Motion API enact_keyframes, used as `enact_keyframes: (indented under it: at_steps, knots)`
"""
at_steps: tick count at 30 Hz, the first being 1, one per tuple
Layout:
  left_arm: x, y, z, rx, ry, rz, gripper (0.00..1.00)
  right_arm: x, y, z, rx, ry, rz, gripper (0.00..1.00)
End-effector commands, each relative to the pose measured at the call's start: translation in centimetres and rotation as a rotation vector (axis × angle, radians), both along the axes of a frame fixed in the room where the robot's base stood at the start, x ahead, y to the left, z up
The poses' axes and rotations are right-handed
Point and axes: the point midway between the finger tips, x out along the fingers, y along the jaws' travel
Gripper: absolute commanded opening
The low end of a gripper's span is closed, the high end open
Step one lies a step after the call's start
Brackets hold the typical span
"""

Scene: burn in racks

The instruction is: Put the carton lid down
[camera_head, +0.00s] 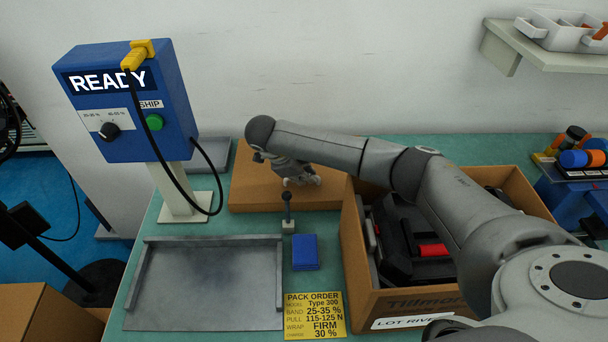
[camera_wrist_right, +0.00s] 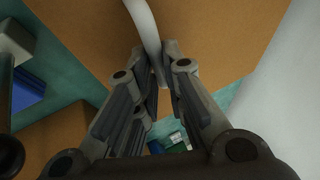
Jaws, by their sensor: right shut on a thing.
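The carton lid (camera_head: 255,200) is a flat brown board near the wall at the back of the green bench, left of the open carton. My right gripper (camera_head: 300,180) is over its right half. In the right wrist view, the fingers (camera_wrist_right: 163,88) close on a pale strip (camera_wrist_right: 148,35) that runs across the brown lid (camera_wrist_right: 215,45). I cannot tell whether the lid's underside fully touches the bench. My left gripper is not in view.
The open carton (camera_head: 405,305) holds a black case with red parts (camera_head: 405,240). A grey tray (camera_head: 205,290), a small lever (camera_head: 287,215), a blue block (camera_head: 305,252) and a yellow order card (camera_head: 314,315) lie in front. The blue READY box (camera_head: 130,100) stands left.

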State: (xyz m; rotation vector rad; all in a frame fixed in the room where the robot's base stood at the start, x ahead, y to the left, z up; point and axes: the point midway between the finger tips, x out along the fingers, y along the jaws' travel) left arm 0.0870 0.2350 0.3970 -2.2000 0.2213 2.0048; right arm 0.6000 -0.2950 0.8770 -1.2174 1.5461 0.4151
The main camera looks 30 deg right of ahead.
Motion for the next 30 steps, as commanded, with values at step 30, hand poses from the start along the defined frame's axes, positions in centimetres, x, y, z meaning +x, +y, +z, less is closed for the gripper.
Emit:
enact_keyframes:
  at_steps: [30]
  knots:
    - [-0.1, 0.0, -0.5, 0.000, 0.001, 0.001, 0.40, -0.1, 1.2, 1.2, 0.001, -0.005, 0.004, 0.32]
